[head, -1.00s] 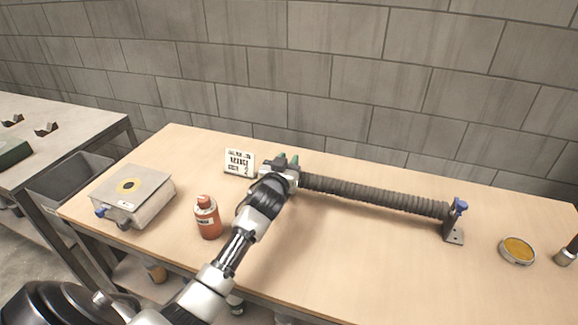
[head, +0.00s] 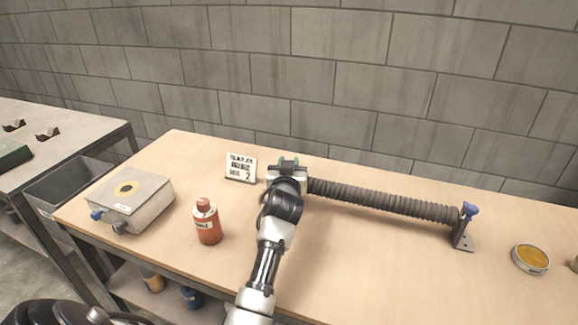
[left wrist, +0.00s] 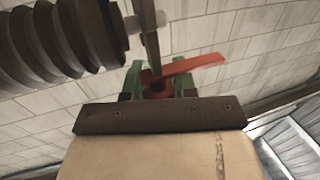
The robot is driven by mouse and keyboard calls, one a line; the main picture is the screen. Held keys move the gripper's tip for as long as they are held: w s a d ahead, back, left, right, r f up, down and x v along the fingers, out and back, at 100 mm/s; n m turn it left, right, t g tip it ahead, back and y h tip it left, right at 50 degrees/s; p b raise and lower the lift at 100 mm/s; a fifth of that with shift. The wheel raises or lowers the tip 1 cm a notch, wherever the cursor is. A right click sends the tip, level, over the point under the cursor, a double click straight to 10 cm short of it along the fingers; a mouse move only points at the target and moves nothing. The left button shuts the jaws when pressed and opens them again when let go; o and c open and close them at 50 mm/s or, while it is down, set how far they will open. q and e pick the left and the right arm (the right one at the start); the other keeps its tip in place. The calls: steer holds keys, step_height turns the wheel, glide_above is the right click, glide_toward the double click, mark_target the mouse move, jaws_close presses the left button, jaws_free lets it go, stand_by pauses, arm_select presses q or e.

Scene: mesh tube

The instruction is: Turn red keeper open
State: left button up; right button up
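The red keeper (left wrist: 192,73) shows in the left wrist view as a flat red lever on a round hub; in the head view my arm hides it. The dark ribbed mesh tube (head: 385,200) runs from the left mount (head: 272,173) to a right bracket (head: 462,234) with a blue keeper (head: 470,211). My left gripper (head: 289,162) is at the tube's left end. In the left wrist view its green fingers (left wrist: 159,82) stand apart on either side of the keeper's hub, and the lever slants up to the right. Firm contact cannot be seen. My right gripper is not in view.
A white printed card (head: 241,167) stands left of the mount. A red-orange bottle (head: 207,224) and a grey box with a yellow disc (head: 132,197) are farther left. A round yellow-topped tin (head: 530,258) lies at right. The front middle of the wooden table (head: 380,275) is clear.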

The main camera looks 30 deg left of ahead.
arm_select(q)
steer(key=o, duration=0.4)
steer(key=v, duration=1.1)
stand_by(0.3)
